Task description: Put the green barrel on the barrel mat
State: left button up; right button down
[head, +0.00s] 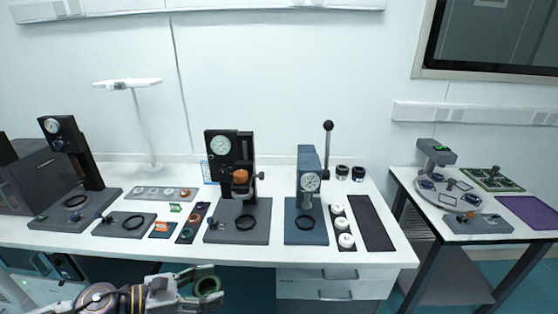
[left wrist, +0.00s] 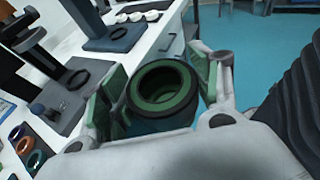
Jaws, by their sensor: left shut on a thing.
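The green barrel (head: 207,283), a short dark ring-like cylinder with a green inside, is in my left gripper (head: 190,283) in front of the long table, low in the head view. In the left wrist view the barrel (left wrist: 162,96) sits between the two green-padded fingers of the left gripper (left wrist: 158,88), its open end facing the camera. A bare long black mat (head: 372,222) lies at the right end of the long table. A bare purple mat (head: 530,211) lies on the right table. I cannot tell for certain which is the barrel mat. My right gripper is not in view.
Gauge stands (head: 231,170) and a lever press (head: 310,195) stand along the long table. A tray of white rings (head: 342,228) lies beside the black mat, with two black cylinders (head: 357,173) behind. A gap separates the two tables.

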pick_arm(q)
jog(key=shift+w+a+f+n+t+y, duration=1.6)
jog(key=shift+a+f+n+y, duration=1.1)
jog(key=shift+a, duration=0.95)
jog(key=shift+w+a+f+n+t+y, duration=1.15)
jog(key=shift+a+f+n+t+y, duration=1.05)
jog(key=shift+a+n+y, duration=1.05)
jog(key=w+d+f, duration=0.1)
jog(key=w+d, duration=0.1)
jog(key=d, duration=0.7)
jog(key=shift+d, duration=0.25)
